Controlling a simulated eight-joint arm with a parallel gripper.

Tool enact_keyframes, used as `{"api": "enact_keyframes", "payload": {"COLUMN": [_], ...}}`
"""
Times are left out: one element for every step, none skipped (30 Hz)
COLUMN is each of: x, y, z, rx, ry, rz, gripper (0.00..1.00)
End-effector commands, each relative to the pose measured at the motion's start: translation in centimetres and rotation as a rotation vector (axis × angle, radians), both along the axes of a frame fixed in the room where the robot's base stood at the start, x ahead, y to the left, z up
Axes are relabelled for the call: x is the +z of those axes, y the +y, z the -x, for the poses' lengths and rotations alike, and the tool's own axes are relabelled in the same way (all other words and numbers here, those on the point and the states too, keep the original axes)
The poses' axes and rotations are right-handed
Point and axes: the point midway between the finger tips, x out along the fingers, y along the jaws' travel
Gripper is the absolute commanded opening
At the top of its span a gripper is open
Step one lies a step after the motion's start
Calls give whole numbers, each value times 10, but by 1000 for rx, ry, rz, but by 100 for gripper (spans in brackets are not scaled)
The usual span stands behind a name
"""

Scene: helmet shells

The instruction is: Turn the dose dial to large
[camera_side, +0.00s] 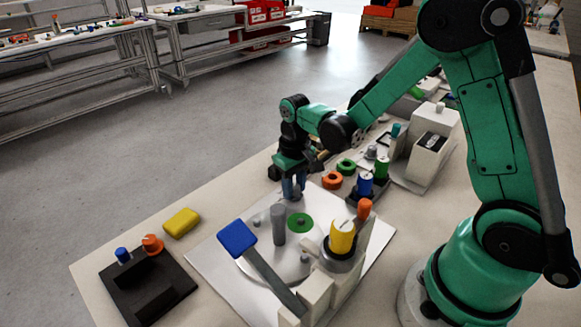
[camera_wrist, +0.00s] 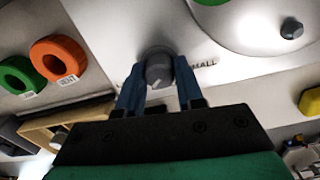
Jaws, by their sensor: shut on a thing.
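The dose dial (camera_wrist: 158,66) is a small dark grey knob on a light panel (camera_wrist: 100,40), seen at the centre of the wrist view. A pale line on its top points toward the bottom of that picture, slightly left. Lettering reading "MALL" shows just right of the dial; its start and any other label are hidden. My gripper (camera_wrist: 159,78) has its two blue fingers shut on the dial, one on each side. In the side view my gripper (camera_side: 293,188) points down at the panel's far corner, and its fingers mostly hide the dial.
The panel carries a grey post (camera_side: 278,224), a green ring (camera_side: 300,223), a blue-ended lever (camera_side: 237,238) and a yellow cylinder (camera_side: 342,236). Orange (camera_side: 332,180) and green (camera_side: 346,166) rings lie close behind. A yellow block (camera_side: 181,222) and a black fixture (camera_side: 148,290) stand left.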

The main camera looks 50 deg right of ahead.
Motion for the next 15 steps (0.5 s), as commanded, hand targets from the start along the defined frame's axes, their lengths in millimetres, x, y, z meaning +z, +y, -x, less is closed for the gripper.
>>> {"api": "enact_keyframes", "payload": {"x": [0,0,0,0,0,0,0,0,0,0,0,0,0,0,0], "y": [0,0,0,0,0,0,0,0,0,0,0,0,0,0,0], "z": [0,0,0,0,0,0,0,0,0,0,0,0,0,0,0], "rx": [-27,-43,-65,-79,-93,-108,-119,-128,-139,-147,-153,-160,-164,-167,-171], "ry": [0,0,0,0,0,0,0,0,0,0,0,0,0,0,0], "rz": [0,0,0,0,0,0,0,0,0,0,0,0,0,0,0], "gripper": [0,0,0,0,0,0,0,0,0,0,0,0,0,0,0]}}
